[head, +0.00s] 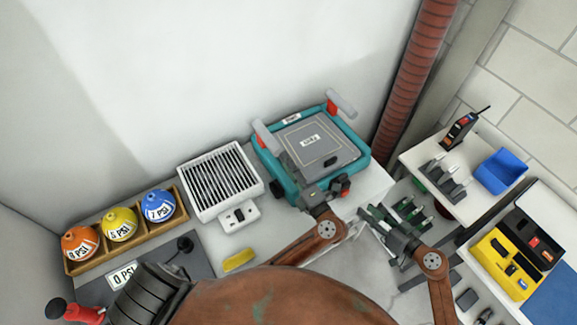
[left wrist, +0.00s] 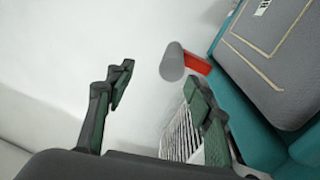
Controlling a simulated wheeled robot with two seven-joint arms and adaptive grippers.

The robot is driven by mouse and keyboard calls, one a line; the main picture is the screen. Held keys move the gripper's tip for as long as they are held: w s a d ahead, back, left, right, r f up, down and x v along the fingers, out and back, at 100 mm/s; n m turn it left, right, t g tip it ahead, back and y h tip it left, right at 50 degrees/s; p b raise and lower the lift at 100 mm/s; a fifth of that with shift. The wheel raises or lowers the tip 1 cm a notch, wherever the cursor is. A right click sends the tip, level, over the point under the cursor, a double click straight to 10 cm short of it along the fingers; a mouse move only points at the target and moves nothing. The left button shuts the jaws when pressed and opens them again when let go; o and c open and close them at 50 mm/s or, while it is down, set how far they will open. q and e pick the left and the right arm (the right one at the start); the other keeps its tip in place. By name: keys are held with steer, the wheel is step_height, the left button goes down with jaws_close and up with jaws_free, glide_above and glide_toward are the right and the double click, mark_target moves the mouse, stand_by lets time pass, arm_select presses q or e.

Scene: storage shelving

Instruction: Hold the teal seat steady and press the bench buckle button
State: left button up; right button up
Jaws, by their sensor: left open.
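The teal seat (head: 270,172) with a grey padded top stands on the bench against the wall in the head view. It carries two grey cylinders on red mounts. A red and black buckle piece (head: 342,185) shows at its front right; I cannot make out a separate button. My left gripper (head: 314,190) is open at the seat's front edge. In the left wrist view its fingers (left wrist: 158,95) are apart with nothing between them, and the teal seat (left wrist: 295,150) is to their right. My right gripper (head: 397,214) is open and empty, right of the seat.
A white slatted heater (head: 220,182) and a white socket block (head: 239,215) stand left of the seat. Orange, yellow and blue PSI balls sit in a wooden rack (head: 76,266). A yellow block (head: 239,260) lies in front. A red-brown pipe (head: 413,80) rises at right, beside a side shelf (head: 425,150).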

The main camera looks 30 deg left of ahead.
mark_target(276, 151)
arm_select(q)
steer(key=shift+f+n+g+h, duration=0.3)
steer(key=shift+f+g+h, duration=0.1)
steer(key=shift+f+h, duration=0.1)
steer(key=shift+a, duration=0.15)
steer(key=x, duration=0.7)
steer(key=shift+w+a+f, duration=0.1)
steer(key=shift+w, duration=0.05)
steer(key=shift+c, duration=0.2)
jaws_close()
